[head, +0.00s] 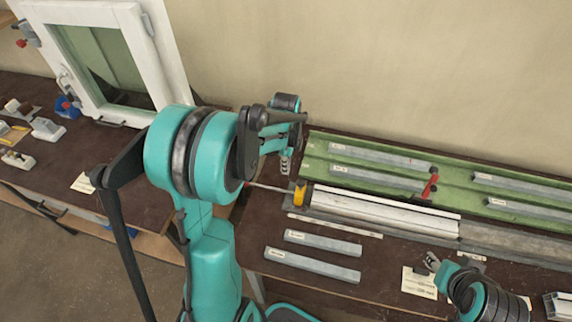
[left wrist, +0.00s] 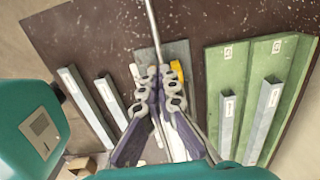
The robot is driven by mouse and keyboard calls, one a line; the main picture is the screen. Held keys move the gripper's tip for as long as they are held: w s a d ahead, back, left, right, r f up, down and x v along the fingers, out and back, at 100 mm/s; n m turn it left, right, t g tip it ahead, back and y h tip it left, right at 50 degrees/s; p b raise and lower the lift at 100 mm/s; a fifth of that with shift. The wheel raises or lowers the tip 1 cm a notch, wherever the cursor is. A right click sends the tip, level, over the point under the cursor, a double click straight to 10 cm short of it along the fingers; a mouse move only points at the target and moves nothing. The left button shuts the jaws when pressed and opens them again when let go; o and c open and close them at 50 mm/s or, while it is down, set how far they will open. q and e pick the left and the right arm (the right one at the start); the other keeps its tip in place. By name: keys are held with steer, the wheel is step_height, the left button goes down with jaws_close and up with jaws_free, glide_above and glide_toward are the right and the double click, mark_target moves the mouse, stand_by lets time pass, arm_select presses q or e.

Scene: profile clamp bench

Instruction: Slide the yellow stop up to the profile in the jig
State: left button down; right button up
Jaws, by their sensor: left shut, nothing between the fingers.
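The yellow stop (head: 300,195) sits on the thin steel rod (head: 266,187) at the left end of the jig. The pale profile (head: 385,213) lies along the jig just right of it; I cannot tell whether they touch. My left gripper (head: 285,165) is shut and empty, above and behind the stop in the head view. In the left wrist view its fingers (left wrist: 160,78) cover part of the jig, and a piece of the yellow stop (left wrist: 177,70) shows beside them. My right gripper (head: 432,262) is low at the right, its fingers too small to judge.
A green tray (head: 318,150) with several grey bars runs along the wall behind the jig. Two grey bars (head: 312,264) lie in front. A white card (head: 419,283) lies near my right gripper. A white window frame (head: 165,50) stands on the left bench.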

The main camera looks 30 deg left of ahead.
mark_target(300, 180)
arm_select(q)
steer(key=shift+f+b, duration=1.5)
steer(key=shift+f, duration=0.85)
steer(key=shift+w+d, duration=0.15)
steer(key=shift+d, duration=0.45)
steer(key=shift+w+d, duration=0.15)
steer(key=shift+d, duration=0.45)
steer(key=shift+w+d, duration=0.2)
steer(key=shift+d, duration=0.6)
steer(key=shift+w+d, duration=0.15)
steer(key=shift+d, duration=0.45)
steer(key=shift+w+d, duration=0.15)
steer(key=shift+d, duration=0.4)
steer(key=shift+s+a, duration=0.2)
steer(key=shift+a, duration=0.55)
step_height(300, 180, up, 7)
steer(key=p, duration=0.5)
steer(key=shift+r, duration=0.1)
